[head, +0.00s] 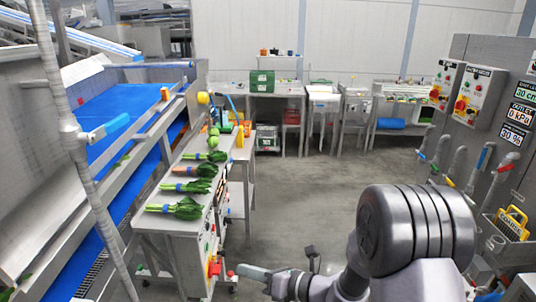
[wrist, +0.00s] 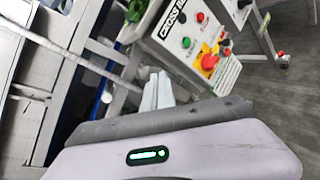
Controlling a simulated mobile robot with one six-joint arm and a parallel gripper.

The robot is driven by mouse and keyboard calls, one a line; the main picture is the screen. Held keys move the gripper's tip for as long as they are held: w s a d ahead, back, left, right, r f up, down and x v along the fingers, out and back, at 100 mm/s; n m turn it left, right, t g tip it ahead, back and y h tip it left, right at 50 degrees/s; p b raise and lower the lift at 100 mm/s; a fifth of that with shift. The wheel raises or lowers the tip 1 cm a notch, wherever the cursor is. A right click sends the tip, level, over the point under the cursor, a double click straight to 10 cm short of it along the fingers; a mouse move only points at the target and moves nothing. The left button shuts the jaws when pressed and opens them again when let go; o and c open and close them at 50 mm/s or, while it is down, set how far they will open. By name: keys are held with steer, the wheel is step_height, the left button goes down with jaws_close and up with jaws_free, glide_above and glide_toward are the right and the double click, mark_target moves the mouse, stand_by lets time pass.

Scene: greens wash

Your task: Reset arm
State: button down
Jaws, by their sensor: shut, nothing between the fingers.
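My gripper (head: 246,270) is at the bottom centre of the head view, at the end of my arm, which reaches in from the lower right. It points left, to the right of the workbench's near end. In the wrist view its two pale fingers (wrist: 157,92) are together, with nothing between them. My gripper looks apart from the bench, with floor around it.
The steel workbench (head: 160,226) carries several bundles of greens (head: 186,208). Its control panel has a red emergency stop (wrist: 208,61). A blue conveyor (head: 112,115) stands left; control boxes (head: 480,92) stand right. The middle floor (head: 330,165) is clear.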

steer(key=s+r+n+g+h, duration=0.1)
steer(key=s+r+n+g, duration=0.2)
steer(key=s+r+n, duration=0.35)
steer(key=s+r+n+g+h, duration=0.2)
steer(key=s+r+n+g, duration=0.15)
steer(key=s+n, duration=0.5)
steer(key=s+d+r+n+t+h, duration=0.1)
steer(key=s+d+n+h, duration=0.3)
steer(key=d, duration=0.4)
steer(key=s+d+r+n+t+h+b, duration=0.1)
steer(key=s+d+r+n+t+h, duration=0.1)
steer(key=s+d+n+t+h, duration=0.2)
steer(key=s+d+n, duration=0.2)
steer(key=d+n, duration=0.1)
steer(key=n, duration=0.1)
steer(key=shift+s+d, duration=0.3)
steer(key=shift+d, duration=0.05)
